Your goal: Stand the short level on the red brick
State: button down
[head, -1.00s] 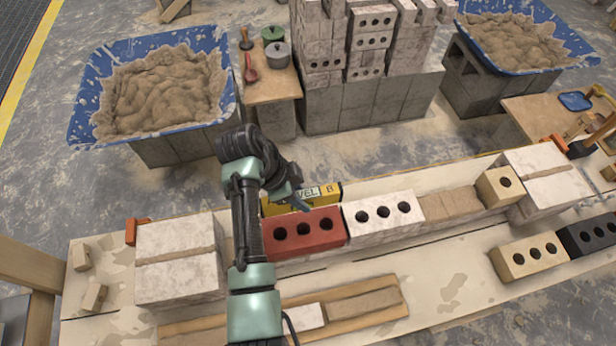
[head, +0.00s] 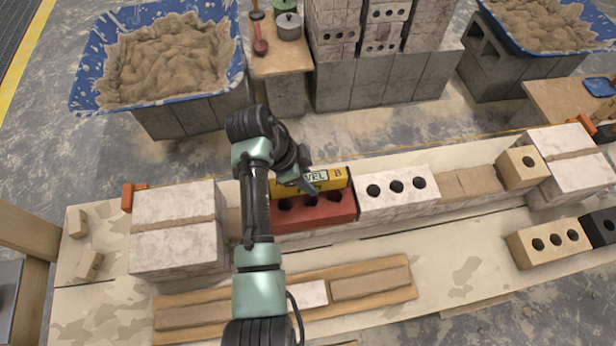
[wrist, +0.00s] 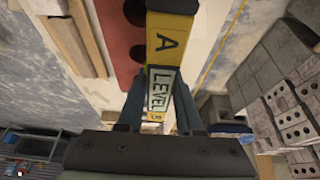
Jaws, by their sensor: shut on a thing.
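The short level (head: 338,178) is yellow with a pale LEVEL label, and letters A and B show on it. It is on edge over the back part of the red brick (head: 315,215), along the brick's length. I cannot tell whether it touches the brick's top. My gripper (head: 306,184) is shut on the level near its middle and hides part of it. In the wrist view the level (wrist: 171,28) runs between my fingers (wrist: 157,110), with the red brick (wrist: 113,25) and its dark holes beside and beneath it.
A white three-hole brick (head: 397,190) adjoins the red brick on the right. A pale block stack (head: 178,245) stands to the left. A wooden board (head: 385,295) lies in front.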

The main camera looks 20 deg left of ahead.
jog(key=shift+f, duration=0.35)
dwell(0.5)
jog(key=shift+c, duration=2.4)
grip_release()
jog(key=v, duration=1.1)
jog(key=shift+r+p, duration=0.25)
jog(key=shift+p, duration=0.1)
jog(key=shift+p+v, duration=0.7)
jog(key=shift+v, duration=0.05)
jog(key=shift+a, duration=0.15)
